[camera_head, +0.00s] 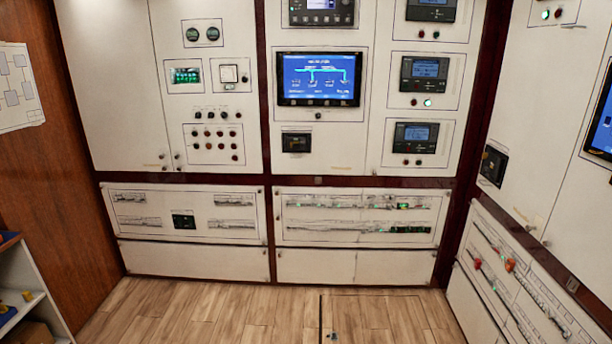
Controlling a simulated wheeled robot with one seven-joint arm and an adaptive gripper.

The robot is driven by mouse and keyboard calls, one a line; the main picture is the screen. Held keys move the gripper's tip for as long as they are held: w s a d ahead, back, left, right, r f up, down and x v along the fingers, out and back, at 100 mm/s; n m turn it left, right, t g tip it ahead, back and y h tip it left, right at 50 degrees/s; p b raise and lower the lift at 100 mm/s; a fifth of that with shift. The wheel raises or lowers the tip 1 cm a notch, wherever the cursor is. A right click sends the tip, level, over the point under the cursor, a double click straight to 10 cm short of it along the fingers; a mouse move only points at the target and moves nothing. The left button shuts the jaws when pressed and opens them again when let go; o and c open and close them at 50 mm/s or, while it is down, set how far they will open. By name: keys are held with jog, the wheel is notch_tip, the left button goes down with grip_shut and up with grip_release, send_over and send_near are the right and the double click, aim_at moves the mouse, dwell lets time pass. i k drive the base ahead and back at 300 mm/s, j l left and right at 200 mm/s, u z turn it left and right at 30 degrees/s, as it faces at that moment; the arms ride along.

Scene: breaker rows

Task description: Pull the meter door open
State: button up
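White cabinet doors line the wall. The door at centre left (175,110) carries two round gauges (203,34), a green-lit meter (186,75) and rows of small buttons; it looks shut. A plain white door (105,90) is left of it, also shut. Small dark knobs or locks (176,155) sit near the seam between these two. The door at centre right (375,150) carries a column of dark meter units (424,73) and looks shut. Which one is the meter door I cannot tell. My gripper is not in view.
Low breaker panels (355,216) run beneath. More panels with red handles (510,265) stand along the right wall. A shelf (30,300) is at lower left. The wooden floor (220,310) in front is clear.

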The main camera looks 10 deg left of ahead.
aim_at(218, 37)
jog(key=i+u, duration=0.15)
jog(key=i, duration=0.35)
jog(key=i+u, duration=0.2)
jog(key=i, duration=0.35)
jog(key=i+l+u, duration=0.15)
jog(key=i, duration=0.35)
jog(key=i+l+u, duration=0.15)
jog(key=i, duration=0.35)
jog(key=i+j+u, duration=0.15)
jog(key=i+u, duration=0.35)
jog(key=i, duration=0.35)
jog(key=i+l+u, duration=0.15)
jog(key=i+u, duration=0.35)
jog(key=i, duration=0.35)
jog(key=i+z, duration=0.25)
jog(key=i, duration=0.15)
jog(key=i+j+z, duration=0.25)
jog(key=i, duration=0.15)
jog(key=i+j+z, duration=0.25)
jog(key=i+l, duration=0.1)
